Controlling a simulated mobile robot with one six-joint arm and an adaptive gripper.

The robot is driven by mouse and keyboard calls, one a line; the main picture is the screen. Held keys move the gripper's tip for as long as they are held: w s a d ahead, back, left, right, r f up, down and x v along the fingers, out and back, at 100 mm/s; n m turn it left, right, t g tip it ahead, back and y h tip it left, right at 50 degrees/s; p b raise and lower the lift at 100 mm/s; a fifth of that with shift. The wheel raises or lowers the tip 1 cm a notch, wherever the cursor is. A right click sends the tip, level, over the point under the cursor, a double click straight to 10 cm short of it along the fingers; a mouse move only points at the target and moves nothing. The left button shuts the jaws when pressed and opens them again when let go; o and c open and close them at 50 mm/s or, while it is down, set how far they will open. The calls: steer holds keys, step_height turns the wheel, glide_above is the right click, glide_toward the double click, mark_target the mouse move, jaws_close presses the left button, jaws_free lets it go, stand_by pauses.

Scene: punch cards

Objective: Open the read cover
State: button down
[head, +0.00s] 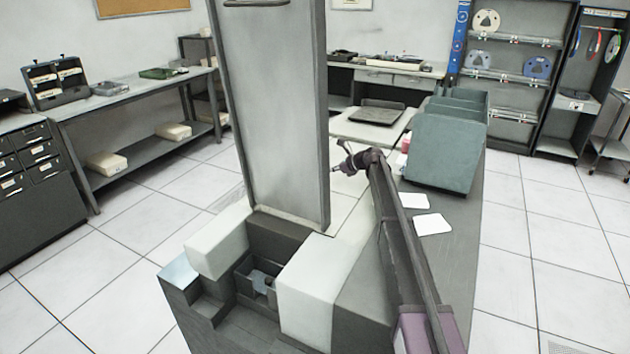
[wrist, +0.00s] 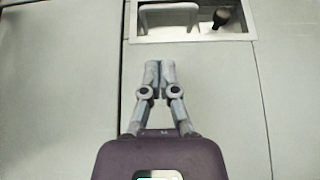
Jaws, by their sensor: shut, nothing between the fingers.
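A tall grey panel (head: 275,120) with a bar handle (head: 256,3) at its top stands upright on the card machine (head: 318,280); it looks like a raised cover, but I cannot tell for sure that it is the read cover. My gripper (head: 338,168) is just right of this panel, apart from it in the picture. In the wrist view my gripper (wrist: 160,66) is shut and empty, its fingertips together over flat grey-green panels (wrist: 60,90). Beyond the tips is a white-framed opening (wrist: 239,37) with a grey bracket-like part (wrist: 168,17) and a dark knob (wrist: 221,17).
A blue-green open-topped bin (head: 446,150) and two white cards (head: 432,224) are on the machine top right of my arm. A dark tray (head: 376,113) lies behind. A bench (head: 130,98) is at left, tape shelves (head: 507,95) at back right. Floor is clear on both sides.

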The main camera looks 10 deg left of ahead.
steer(key=shift+s+a, duration=0.1)
steer(key=shift+a, duration=0.25)
steer(key=b+x, duration=0.4)
steer(key=x, duration=0.4)
steer(key=shift+f, duration=0.15)
steer(key=shift+b+x, duration=0.55)
steer(key=shift+x, duration=0.3)
steer(key=shift+r, duration=0.2)
